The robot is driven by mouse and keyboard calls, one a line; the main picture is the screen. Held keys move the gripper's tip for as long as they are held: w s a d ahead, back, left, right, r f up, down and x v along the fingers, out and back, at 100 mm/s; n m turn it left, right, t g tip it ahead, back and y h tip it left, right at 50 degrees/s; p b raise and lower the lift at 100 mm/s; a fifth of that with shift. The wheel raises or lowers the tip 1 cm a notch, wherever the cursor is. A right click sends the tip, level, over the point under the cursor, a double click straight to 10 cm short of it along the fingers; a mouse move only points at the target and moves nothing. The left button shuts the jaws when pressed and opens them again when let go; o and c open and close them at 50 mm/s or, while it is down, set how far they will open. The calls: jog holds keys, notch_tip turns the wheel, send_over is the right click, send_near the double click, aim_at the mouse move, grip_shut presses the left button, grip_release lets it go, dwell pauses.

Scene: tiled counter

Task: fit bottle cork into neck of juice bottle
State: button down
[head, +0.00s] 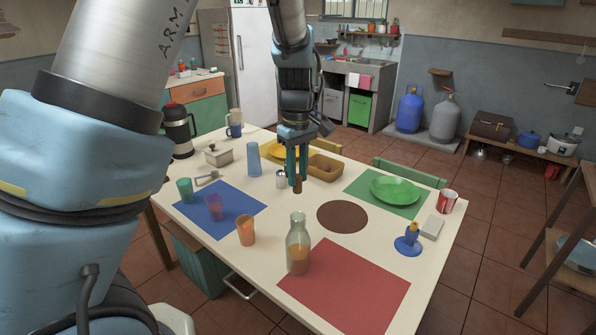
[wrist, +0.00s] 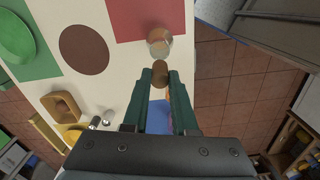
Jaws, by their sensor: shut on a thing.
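The juice bottle (head: 298,248) is clear glass with orange juice in its lower part. It stands upright and open at the near edge of the table, by the red mat. In the wrist view the bottle (wrist: 159,40) shows just beyond the fingertips. My gripper (head: 297,180) is shut on the brown bottle cork (head: 297,187), which sticks out below the fingertips. The cork (wrist: 160,76) also shows between the two green fingers in the wrist view. The cork is in the air above the table, beyond the bottle and apart from its neck.
A red mat (head: 350,290), a brown round mat (head: 342,217) and a green plate (head: 394,190) lie to the right. A small shaker (head: 281,180) stands behind the gripper.

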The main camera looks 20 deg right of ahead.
aim_at(298, 192)
jog(key=shift+f+b, duration=3.5)
jog(key=shift+f, duration=0.75)
jog(key=c, duration=0.6)
grip_release()
notch_tip(298, 192, up, 7)
jog(key=p, duration=0.7)
jog(key=shift+r, duration=0.15)
